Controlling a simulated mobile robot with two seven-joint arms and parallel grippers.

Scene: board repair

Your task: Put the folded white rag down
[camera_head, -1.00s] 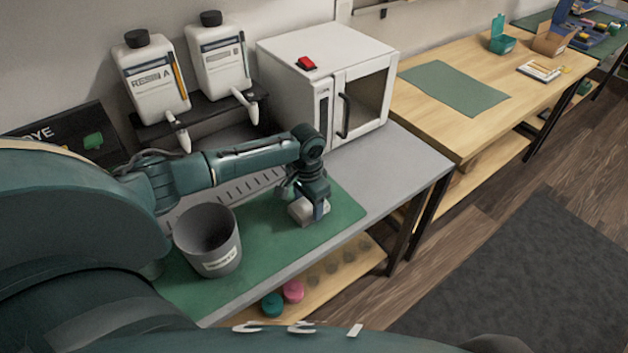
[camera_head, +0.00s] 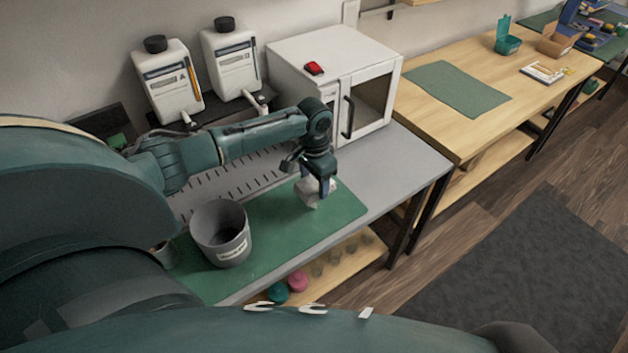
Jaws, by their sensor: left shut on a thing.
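The folded white rag (camera_head: 308,194) is over the green mat (camera_head: 285,233) on the grey bench. My left gripper (camera_head: 318,190) points down and is shut on the rag, hiding part of it. The rag hangs tilted below the fingers, near the mat's right part. Whether its lower edge touches the mat cannot be told. My right gripper is not in view.
A grey bin (camera_head: 221,238) stands on the mat, left of the rag. A white oven (camera_head: 350,85) and two white bottles (camera_head: 168,85) stand behind. Bare mat lies between bin and rag. Pink and teal jars sit on the shelf below.

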